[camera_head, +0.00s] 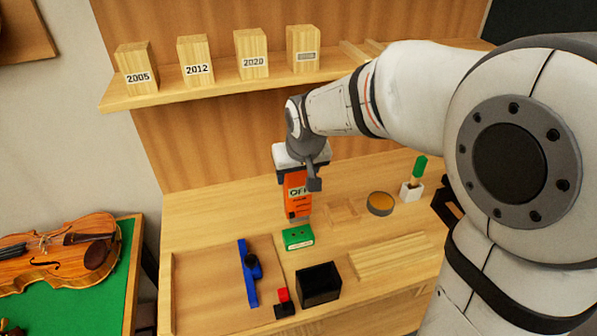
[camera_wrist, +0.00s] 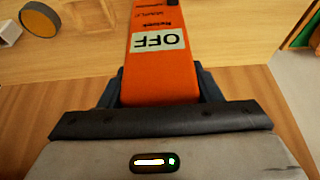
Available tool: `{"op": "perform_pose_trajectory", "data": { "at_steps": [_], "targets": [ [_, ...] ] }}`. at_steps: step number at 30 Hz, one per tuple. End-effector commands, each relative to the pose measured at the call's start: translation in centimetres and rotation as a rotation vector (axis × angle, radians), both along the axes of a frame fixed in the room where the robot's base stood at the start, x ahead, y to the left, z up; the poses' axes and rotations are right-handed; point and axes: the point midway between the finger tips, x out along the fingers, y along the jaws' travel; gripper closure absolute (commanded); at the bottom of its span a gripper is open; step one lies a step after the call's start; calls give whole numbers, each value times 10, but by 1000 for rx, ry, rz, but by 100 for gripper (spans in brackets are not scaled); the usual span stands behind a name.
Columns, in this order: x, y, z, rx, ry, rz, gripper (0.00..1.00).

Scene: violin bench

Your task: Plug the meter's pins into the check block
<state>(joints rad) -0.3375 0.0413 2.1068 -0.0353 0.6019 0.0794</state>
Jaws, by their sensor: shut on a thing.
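The orange meter (camera_head: 298,197) hangs upright in my gripper (camera_head: 300,178), above the bench. Its label reads OFF, and the label also shows in the wrist view, on the meter (camera_wrist: 160,75) between my gripper's fingers (camera_wrist: 158,88). My gripper is shut on the meter's upper part. The green check block (camera_head: 298,238) lies on the bench just below the meter's lower end, with dark holes in its top. I cannot make out the meter's pins, or whether they touch the block. The block does not show in the wrist view.
A black open box (camera_head: 319,284), small red and black pieces (camera_head: 283,302) and a blue clamp (camera_head: 249,272) are at the front. A round amber tin (camera_head: 380,203) and a green-handled brush in a white holder (camera_head: 412,190) stand right. A shelf with dated wooden blocks (camera_head: 196,62) is above.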

Motion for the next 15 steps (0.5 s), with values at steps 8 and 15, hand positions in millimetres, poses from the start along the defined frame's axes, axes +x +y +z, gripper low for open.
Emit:
{"op": "perform_pose_trajectory", "data": {
  "at_steps": [8, 15],
  "targets": [
    [0, 0, -14, -1, -1, 0, 86],
    [0, 0, -32, 1, -2, 0, 86]
  ]
}}
